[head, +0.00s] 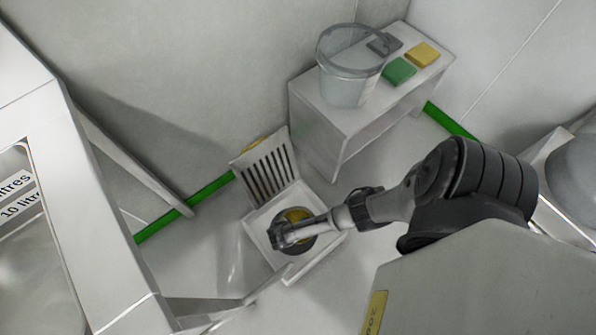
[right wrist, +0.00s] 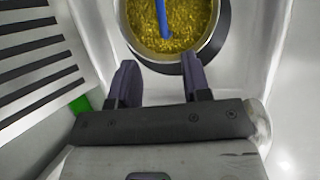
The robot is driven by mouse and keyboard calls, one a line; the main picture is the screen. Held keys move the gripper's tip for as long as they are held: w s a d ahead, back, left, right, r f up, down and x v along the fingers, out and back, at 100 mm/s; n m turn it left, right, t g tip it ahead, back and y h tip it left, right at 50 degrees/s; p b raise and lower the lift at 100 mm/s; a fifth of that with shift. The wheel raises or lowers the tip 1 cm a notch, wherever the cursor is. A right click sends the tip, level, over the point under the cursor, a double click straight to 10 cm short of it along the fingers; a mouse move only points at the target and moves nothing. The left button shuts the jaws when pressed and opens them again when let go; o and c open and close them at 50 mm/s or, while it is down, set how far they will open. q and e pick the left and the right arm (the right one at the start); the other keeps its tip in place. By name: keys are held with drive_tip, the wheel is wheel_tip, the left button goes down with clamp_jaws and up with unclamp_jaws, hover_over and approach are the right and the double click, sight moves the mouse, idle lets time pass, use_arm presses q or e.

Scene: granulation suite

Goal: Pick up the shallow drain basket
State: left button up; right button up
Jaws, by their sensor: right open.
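The shallow drain basket (right wrist: 213,45) is round with a metal rim, holds yellow granular material and has a blue handle (right wrist: 162,18) across it. It sits in the round dark opening of a white square floor drain (head: 334,246). The top of the basket is cut off in the right wrist view, and my arm partly covers it in the head view. My right gripper (right wrist: 160,80) is open and empty, its two dark fingers pointing at the basket's near side. In the head view the right gripper (head: 277,236) is over the drain. My left gripper is not seen.
A slotted grate (head: 268,172) leans upright at the drain's back edge. A white bench (head: 345,130) behind carries a clear bucket (head: 347,85) and green, yellow and grey pads.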

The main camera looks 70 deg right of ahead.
drive_tip(key=b+x, duration=0.5)
drive_tip(key=x, duration=0.3)
drive_tip(key=shift+d+f+b, duration=0.1)
drive_tip(key=shift+f+b, duration=0.1)
drive_tip(key=shift+b, duration=0.15)
drive_tip(key=shift+d+f+b, duration=0.2)
drive_tip(key=shift+f+b, duration=0.35)
drive_tip(key=shift+b, duration=0.05)
drive_tip(key=b+x, duration=0.3)
drive_tip(key=x, duration=0.1)
drive_tip(key=shift+s+b, duration=0.15)
drive_tip(key=shift+b, duration=0.2)
drive_tip(key=shift+r, duration=0.1)
drive_tip(key=c, duration=0.3)
clamp_jaws()
